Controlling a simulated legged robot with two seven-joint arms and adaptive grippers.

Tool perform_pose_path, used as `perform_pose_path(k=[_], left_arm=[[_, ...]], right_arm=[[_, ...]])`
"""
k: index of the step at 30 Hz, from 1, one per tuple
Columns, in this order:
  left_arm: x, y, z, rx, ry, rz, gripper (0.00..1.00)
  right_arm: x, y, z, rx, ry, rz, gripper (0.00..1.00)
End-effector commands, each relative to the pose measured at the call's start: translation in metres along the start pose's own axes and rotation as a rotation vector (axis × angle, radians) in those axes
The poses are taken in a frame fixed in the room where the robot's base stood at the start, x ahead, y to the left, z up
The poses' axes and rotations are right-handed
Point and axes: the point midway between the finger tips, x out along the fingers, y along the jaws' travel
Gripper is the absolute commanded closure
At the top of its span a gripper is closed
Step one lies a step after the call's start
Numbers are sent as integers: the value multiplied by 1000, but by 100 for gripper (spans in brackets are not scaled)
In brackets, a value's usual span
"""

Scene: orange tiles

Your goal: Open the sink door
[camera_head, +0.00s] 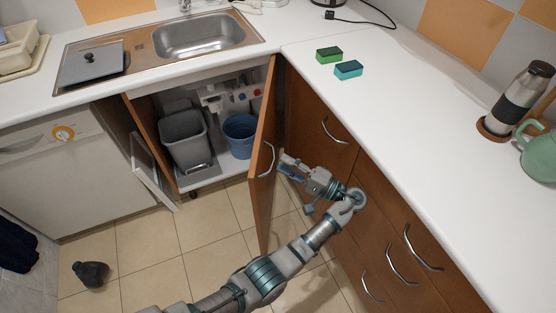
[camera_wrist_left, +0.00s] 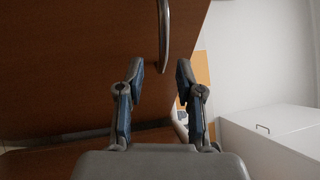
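The brown sink door (camera_head: 262,190) stands swung out from the cabinet under the sink, showing the inside. Its curved metal handle (camera_head: 267,160) is on the door. My left gripper (camera_head: 286,167) is just right of the door, close to the handle. In the left wrist view its two fingers (camera_wrist_left: 159,68) are apart with nothing held, and a metal handle (camera_wrist_left: 164,30) on a brown panel shows just ahead of the gap between the fingertips. Inside the cabinet are a grey bin (camera_head: 184,140) and a blue bucket (camera_head: 240,135). My right gripper is out of view.
Brown drawers with metal handles (camera_head: 402,264) stand close to the right of my left arm. The white counter (camera_head: 400,120) holds green and teal sponges (camera_head: 348,70), a flask (camera_head: 522,100) and a green mug. A dark object (camera_head: 91,273) lies on the tiled floor at left.

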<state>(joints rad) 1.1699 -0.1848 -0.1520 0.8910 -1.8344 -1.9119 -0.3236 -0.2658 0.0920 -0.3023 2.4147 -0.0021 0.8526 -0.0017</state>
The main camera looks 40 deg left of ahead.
Motion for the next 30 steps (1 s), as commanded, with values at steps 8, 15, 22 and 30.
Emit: perform_pose_path(k=[8, 15, 22, 30], left_arm=[[-34, 1, -2, 1, 0, 1, 64], [-37, 2, -1, 1, -1, 1, 64], [-37, 2, -2, 2, 1, 2, 100], [-31, 93, -48, 30, 383, 158, 100]], right_arm=[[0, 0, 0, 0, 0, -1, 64], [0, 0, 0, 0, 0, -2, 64], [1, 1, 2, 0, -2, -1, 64], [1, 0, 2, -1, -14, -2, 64]])
